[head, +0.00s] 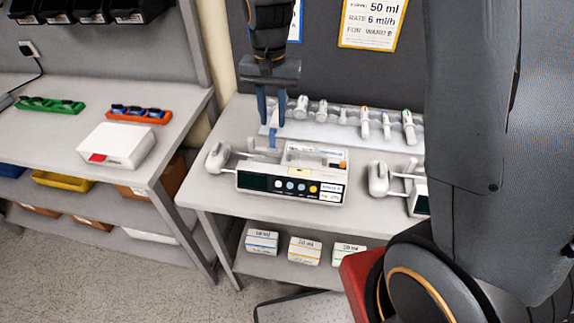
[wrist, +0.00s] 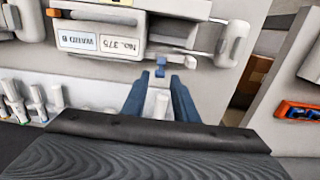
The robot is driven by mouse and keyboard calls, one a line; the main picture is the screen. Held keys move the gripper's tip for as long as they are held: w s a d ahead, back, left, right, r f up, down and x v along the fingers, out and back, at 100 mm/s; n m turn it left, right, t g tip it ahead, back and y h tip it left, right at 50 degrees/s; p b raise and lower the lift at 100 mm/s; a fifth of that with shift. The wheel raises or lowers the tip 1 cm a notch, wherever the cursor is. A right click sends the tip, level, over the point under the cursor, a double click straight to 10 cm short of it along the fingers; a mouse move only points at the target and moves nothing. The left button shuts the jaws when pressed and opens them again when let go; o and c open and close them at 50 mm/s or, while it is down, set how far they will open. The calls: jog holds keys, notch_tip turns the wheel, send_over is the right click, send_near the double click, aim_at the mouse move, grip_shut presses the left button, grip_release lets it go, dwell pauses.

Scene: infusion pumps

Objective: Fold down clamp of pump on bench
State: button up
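The white pump (head: 255,183) stands on the bench (head: 215,135), with a dark display and several buttons on its front. Its top, with a white "No. 375" label, shows in the wrist view (wrist: 100,43). A small blue upright piece (head: 272,138), apparently the clamp, rises at the pump's back left; it also shows in the wrist view (wrist: 160,67). My gripper (head: 272,122) points down just behind and above it, its two blue fingers apart. In the wrist view my gripper (wrist: 159,88) has a pale piece between its fingers; contact cannot be told.
A second pump (head: 420,197) on the right is partly hidden by my arm. A clear rack (head: 345,130) with several syringes lies along the bench's back. Boxes (head: 305,250) sit on the lower shelf. Another bench (head: 180,98) on the left holds a white box (head: 117,145).

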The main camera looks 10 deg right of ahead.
aim_at(273, 129)
jog(key=shift+f, duration=0.95)
jog(key=shift+f+b, duration=0.3)
jog(key=shift+f, duration=0.05)
jog(key=shift+f, duration=0.25)
dwell(0.4)
jog(key=c, duration=0.4)
jog(key=shift+s, duration=0.1)
